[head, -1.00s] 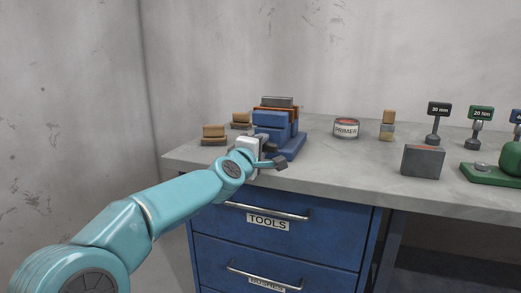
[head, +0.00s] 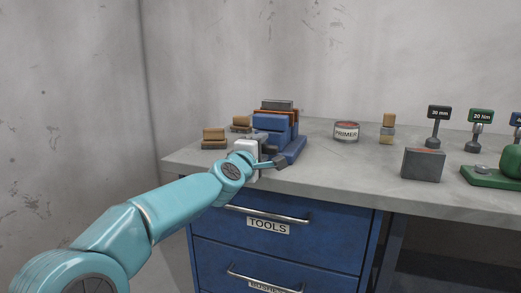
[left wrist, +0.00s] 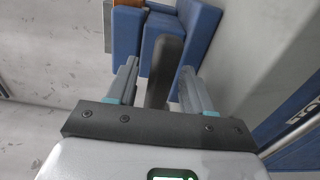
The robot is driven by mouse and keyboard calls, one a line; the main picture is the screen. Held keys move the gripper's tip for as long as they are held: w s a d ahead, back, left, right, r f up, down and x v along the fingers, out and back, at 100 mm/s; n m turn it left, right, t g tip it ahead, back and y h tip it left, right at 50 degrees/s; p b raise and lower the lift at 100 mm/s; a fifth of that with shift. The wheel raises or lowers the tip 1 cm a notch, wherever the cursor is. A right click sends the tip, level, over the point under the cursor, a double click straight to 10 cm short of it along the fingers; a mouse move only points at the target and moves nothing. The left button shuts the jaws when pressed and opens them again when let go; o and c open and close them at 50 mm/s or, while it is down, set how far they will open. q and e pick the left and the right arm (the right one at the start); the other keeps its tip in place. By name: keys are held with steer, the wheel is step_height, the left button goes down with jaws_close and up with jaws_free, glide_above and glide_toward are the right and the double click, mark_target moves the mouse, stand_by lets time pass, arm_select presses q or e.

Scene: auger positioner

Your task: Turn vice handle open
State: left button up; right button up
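The blue vice (head: 272,124) stands at the left part of the workbench, with an orange-brown strip and a grey block on top. Its blue body (left wrist: 197,30) also shows at the top of the left wrist view. The dark grey vice handle (left wrist: 165,72) stands between the two fingers of my left gripper (left wrist: 160,85). The fingers are apart, with a visible gap at the left finger; firm contact does not show. In the head view my left gripper (head: 265,156) is at the vice's front, partly hiding the handle. My right gripper is not in view.
Small wooden-topped blocks (head: 214,137) sit left of the vice. A primer tin (head: 346,132), a grey box (head: 423,164) and signed stands (head: 438,112) are to the right. The grey bench top (head: 340,172) is clear between. Blue drawers (head: 290,245) are below.

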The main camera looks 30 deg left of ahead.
arm_select(q)
steer(key=v, duration=1.6)
steer(key=shift+s, duration=0.2)
steer(key=shift+a+f, duration=0.1)
